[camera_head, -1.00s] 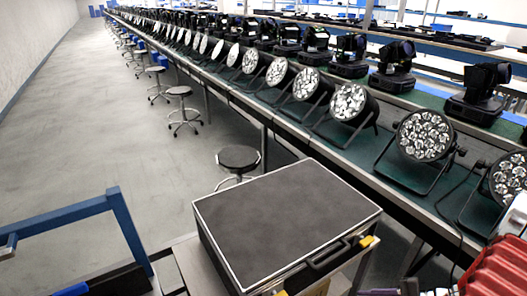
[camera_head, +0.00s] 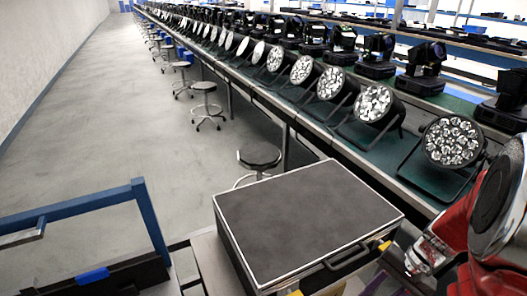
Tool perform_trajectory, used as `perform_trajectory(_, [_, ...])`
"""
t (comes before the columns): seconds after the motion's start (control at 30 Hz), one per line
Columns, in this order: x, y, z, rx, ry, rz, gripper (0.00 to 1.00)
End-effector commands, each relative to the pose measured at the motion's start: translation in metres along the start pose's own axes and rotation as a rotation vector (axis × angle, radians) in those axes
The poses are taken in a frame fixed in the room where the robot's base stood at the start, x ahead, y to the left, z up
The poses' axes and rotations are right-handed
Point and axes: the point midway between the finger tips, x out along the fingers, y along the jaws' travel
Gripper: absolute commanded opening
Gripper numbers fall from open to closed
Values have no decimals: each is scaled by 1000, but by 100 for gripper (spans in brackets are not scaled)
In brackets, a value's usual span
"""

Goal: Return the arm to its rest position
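Part of my arm (camera_head: 480,235) shows at the right edge, with red covers and a large round dark joint ringed in pale metal. It stands in front of the right part of the bench and hides some of it. The end of the arm is outside the picture, so my gripper is not in view. Whether it holds anything does not show.
A black case (camera_head: 308,212) with pale metal edges stands just ahead. A long bench (camera_head: 420,197) carries a row of par cans (camera_head: 373,103). Stools (camera_head: 259,156) line its left side. A blue frame (camera_head: 150,222) is at lower left. The aisle floor (camera_head: 110,120) is clear.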

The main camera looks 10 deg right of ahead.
Motion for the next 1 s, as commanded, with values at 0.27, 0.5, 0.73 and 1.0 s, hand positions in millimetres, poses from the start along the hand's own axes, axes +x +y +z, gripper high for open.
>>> perform_trajectory(0.27, [-25,-22,27,-138,122,125,31])
perform_trajectory(0.5, [-45,-42,50,-266,235,204,31])
perform_trajectory(0.73, [-63,-61,74,-406,342,257,31])
perform_trajectory(1.0, [-82,-86,107,-587,463,287,31])
